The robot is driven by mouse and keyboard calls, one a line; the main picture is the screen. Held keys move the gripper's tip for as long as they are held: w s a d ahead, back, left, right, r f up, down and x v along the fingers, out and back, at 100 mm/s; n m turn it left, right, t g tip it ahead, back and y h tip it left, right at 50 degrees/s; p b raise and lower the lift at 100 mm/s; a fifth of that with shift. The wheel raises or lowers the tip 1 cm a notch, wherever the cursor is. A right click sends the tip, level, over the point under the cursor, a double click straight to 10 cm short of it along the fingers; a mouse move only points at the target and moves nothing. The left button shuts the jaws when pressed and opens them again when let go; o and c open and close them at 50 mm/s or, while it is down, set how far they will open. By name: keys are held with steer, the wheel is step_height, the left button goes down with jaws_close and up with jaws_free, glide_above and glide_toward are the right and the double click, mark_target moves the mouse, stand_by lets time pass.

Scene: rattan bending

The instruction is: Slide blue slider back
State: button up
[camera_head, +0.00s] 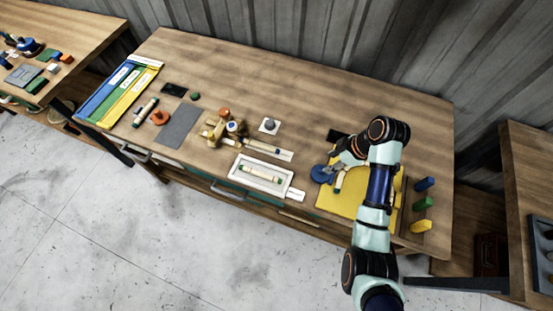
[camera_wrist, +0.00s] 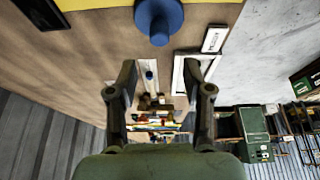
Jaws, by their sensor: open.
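A blue round piece (camera_head: 321,174) lies at the left edge of a yellow mat (camera_head: 346,205). In the wrist view a blue round piece (camera_wrist: 158,18) with a raised knob shows at the top centre, beyond my fingertips. A small blue block (camera_head: 425,184) stands at the table's right end, behind a green block (camera_head: 422,203) and a yellow block (camera_head: 421,226). I cannot tell for certain which blue thing is the slider. My gripper (camera_wrist: 163,92) is open and empty, its fingers spread apart. In the head view it is near the blue round piece, partly hidden by my arm.
A white framed tray (camera_head: 284,190) with a rod is left of the yellow mat. Wooden fixtures (camera_head: 228,128), a grey mat (camera_head: 179,127) and coloured strips (camera_head: 118,92) are farther left. A corrugated wall stands behind the table (camera_head: 330,97). The table's back strip is mostly clear.

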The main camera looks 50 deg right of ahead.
mark_target(322, 168)
steer(key=x, duration=0.5)
steer(key=s+b+x, duration=0.1)
steer(key=x, duration=0.1)
steer(key=shift+w+d+f, duration=0.15)
steer(key=shift+f, duration=0.3)
jaws_close()
